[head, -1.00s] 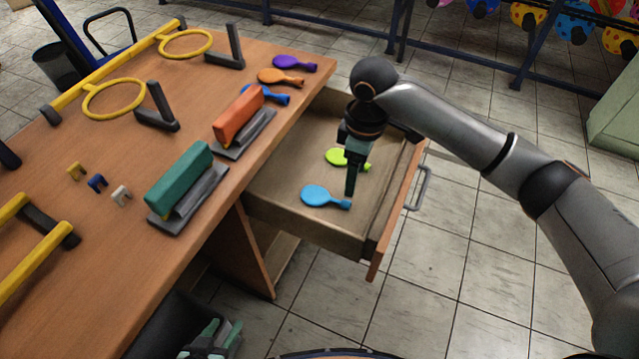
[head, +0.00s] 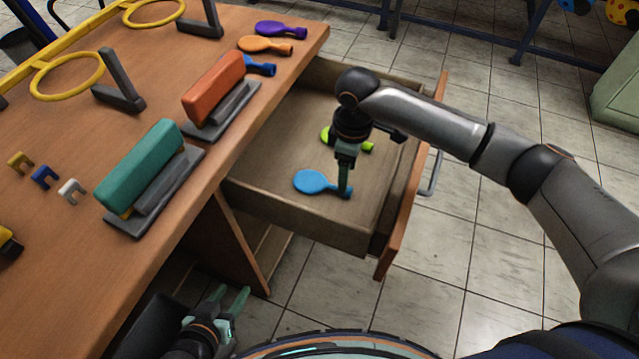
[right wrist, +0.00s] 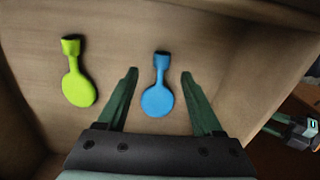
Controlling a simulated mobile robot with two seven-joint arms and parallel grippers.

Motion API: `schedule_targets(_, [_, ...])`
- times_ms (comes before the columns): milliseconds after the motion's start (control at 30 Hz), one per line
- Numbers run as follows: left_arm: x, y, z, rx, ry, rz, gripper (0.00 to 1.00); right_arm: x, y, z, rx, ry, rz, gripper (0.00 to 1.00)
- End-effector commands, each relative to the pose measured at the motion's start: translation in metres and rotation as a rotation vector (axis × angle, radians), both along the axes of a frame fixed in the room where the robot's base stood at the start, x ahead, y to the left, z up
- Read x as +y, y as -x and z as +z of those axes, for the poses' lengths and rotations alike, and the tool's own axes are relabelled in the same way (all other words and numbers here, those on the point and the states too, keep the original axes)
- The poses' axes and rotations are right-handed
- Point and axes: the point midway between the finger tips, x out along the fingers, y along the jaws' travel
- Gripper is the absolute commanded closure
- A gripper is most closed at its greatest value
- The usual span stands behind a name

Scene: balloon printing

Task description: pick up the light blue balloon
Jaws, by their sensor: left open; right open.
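The light blue balloon (head: 314,181) lies flat in the open drawer, its neck pointing right in the head view. In the right wrist view the balloon (right wrist: 158,98) lies between the two spread fingers, neck upward. My right gripper (head: 344,190) points down over the balloon's neck, open and empty; its fingers (right wrist: 160,75) stand on either side of the balloon in the wrist view. Whether the fingertips touch the drawer floor I cannot tell. My left gripper (head: 231,300) is open and empty, low beside the desk, outside the drawer.
A lime green balloon (head: 328,136) lies in the drawer, partly hidden by my right gripper; it also shows in the wrist view (right wrist: 77,85). Drawer walls (head: 300,222) surround both. The desk (head: 60,270) carries purple, orange and blue balloons, an orange block (head: 213,88) and a teal block (head: 140,165).

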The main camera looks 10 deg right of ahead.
Motion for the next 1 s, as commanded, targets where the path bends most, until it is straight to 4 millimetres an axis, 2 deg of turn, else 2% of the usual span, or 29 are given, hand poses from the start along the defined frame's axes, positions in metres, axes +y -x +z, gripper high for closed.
schedule_targets(300, [0.003,0.001,-0.01,-0.002,-0.004,0.001,0.5,0.001,0.003,-0.045,0.002,0.002,-0.001,0.32])
schedule_targets(633, [0.004,0.003,-0.008,-0.002,-0.004,0.002,0.5,0.002,0.002,-0.051,-0.001,0.001,0.0,0.32])
schedule_targets(1000, [0.004,0.003,-0.01,0.0,-0.006,0.003,0.5,0.001,0.002,-0.051,-0.001,0.001,0.0,0.74])
